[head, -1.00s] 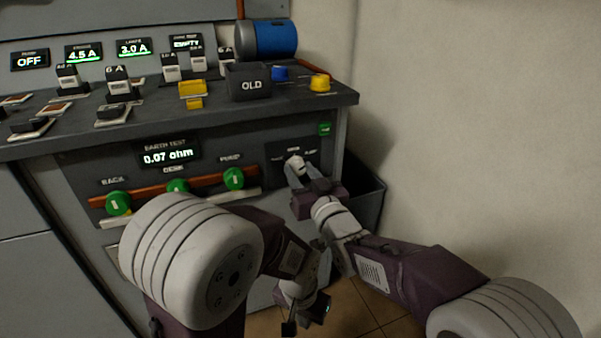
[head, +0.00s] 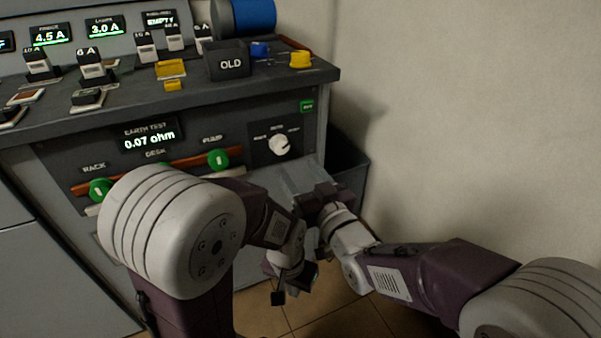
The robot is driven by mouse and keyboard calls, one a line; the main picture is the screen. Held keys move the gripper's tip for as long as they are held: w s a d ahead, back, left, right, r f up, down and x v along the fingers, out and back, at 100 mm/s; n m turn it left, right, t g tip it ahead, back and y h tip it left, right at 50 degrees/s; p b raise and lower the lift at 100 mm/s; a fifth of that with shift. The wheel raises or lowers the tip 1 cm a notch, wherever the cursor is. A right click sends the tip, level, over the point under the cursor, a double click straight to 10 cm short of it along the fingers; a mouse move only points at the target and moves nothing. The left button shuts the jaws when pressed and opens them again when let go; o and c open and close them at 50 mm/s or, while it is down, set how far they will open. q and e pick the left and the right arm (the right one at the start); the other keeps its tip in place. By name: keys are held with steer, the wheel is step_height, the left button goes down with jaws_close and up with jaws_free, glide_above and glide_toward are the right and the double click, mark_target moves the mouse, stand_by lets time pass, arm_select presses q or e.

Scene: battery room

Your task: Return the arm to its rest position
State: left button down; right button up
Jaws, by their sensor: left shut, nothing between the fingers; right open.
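My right arm comes in from the right, and its gripper (head: 297,183) is open and empty in front of the cabinet's front panel. It is below the white rotary knob (head: 279,145) and apart from it. My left arm comes in from the left, with a large pale joint in front of the cabinet. Its gripper (head: 293,292) is low, above the tiled floor, shut with nothing visible in it. The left fingertips are small and dark here.
The grey cabinet (head: 330,78) carries fuses, yellow blocks and an OLD bin (head: 227,62) on its top. Green knobs (head: 218,159) line the front below the 0.07 ohm display (head: 150,136). A dark bin (head: 347,165) stands between cabinet and bare wall (head: 450,120).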

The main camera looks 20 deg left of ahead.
steer(key=shift+s+d, duration=0.15)
stand_by(0.3)
